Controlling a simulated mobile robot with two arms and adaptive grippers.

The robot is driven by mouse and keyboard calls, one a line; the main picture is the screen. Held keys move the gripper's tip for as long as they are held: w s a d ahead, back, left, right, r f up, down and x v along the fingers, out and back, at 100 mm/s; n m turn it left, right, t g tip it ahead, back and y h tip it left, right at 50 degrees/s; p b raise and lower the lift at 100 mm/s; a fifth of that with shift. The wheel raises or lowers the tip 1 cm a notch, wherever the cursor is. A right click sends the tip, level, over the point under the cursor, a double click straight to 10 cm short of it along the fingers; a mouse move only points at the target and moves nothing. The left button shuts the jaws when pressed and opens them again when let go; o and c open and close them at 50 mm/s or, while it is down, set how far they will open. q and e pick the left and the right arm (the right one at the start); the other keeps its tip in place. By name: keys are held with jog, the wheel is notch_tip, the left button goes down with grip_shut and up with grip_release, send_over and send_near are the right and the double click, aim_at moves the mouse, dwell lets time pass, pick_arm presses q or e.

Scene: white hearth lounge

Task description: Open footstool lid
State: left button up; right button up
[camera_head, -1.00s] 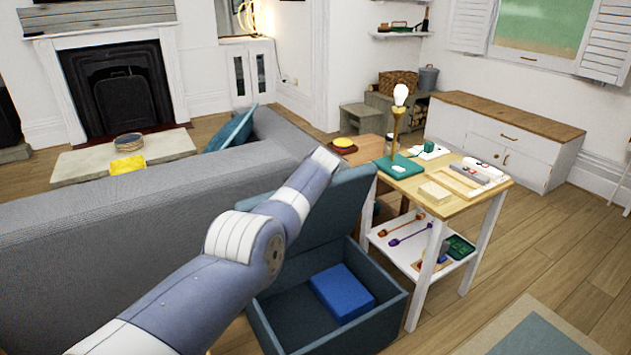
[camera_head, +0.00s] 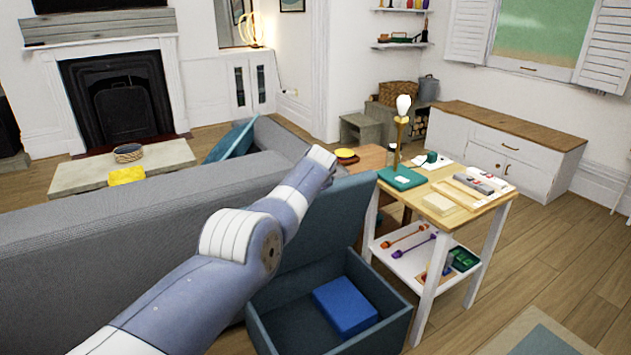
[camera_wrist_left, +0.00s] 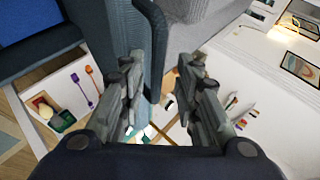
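The footstool (camera_head: 388,333) is a blue-grey padded box beside the sofa, with its inside showing. Its lid (camera_head: 325,222) is raised and stands tilted back at the rear edge. A bright blue box (camera_head: 345,305) lies inside. My left arm reaches over the sofa side to the lid's top left, and its gripper is hidden in the head view. In the left wrist view the gripper (camera_wrist_left: 162,70) has its fingers apart. The lid (camera_wrist_left: 112,35) runs close to the left finger; I cannot tell whether they touch. My right gripper is in neither view.
A wooden-topped side table (camera_head: 462,215) with a lamp and small items stands close to the footstool's right, with a white lower shelf. The grey sofa (camera_head: 90,235) is on the left. Wood floor (camera_head: 540,265) is open at the right, with a rug at the bottom.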

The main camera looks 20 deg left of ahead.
pick_arm(q)
jog(key=shift+f, duration=0.15)
jog(key=shift+d, duration=0.1)
jog(key=v, duration=1.2)
dwell(0.6)
